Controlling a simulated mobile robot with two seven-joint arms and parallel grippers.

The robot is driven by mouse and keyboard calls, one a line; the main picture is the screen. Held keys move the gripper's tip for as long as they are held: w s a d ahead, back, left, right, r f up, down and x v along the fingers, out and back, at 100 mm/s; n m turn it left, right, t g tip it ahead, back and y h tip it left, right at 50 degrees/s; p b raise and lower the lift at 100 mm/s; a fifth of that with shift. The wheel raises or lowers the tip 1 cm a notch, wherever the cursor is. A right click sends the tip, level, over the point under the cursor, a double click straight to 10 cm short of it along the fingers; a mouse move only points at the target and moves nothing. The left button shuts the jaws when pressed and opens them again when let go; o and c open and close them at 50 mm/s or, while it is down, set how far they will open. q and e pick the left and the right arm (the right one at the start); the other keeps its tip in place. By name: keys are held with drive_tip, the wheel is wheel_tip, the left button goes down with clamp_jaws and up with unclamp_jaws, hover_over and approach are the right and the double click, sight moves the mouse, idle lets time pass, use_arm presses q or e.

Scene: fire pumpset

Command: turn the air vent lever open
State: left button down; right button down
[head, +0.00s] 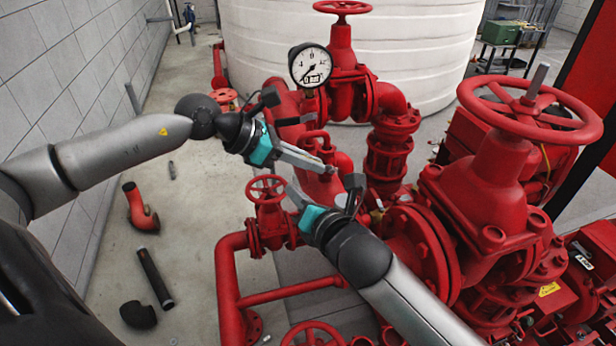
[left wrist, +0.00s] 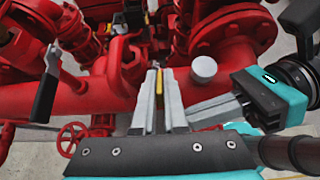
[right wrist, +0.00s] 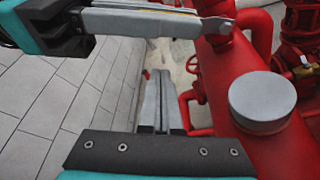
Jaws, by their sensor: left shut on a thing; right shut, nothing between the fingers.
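My left gripper (head: 328,170) reaches in from the left above the red pipework and is shut on a thin yellow strip (left wrist: 159,82), which appears to be the air vent lever. The strip also shows as a yellow line between the left fingers in the right wrist view (right wrist: 150,10). The fingers hide most of it, so its angle is hard to tell. My right gripper (head: 291,189) is lower, just below the left one. Its fingers are shut and empty, beside the red pipe, as the right wrist view (right wrist: 162,80) shows.
A round grey cap (right wrist: 262,98) tops the red pipe close to both grippers. A dark lever (left wrist: 46,88) hangs in the left wrist view. A pressure gauge (head: 310,66), a small red handwheel (head: 267,187) and a large red handwheel (head: 530,110) stand around. Floor at left holds loose pipe parts.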

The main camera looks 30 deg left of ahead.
drive_tip(key=shift+w+d+r, duration=0.35)
drive_tip(key=shift+w+r, duration=0.15)
drive_tip(key=shift+r, duration=0.3)
drive_tip(key=shift+w+d+r, duration=0.3)
drive_tip(key=shift+w+r, duration=0.15)
drive_tip(key=shift+r, duration=0.35)
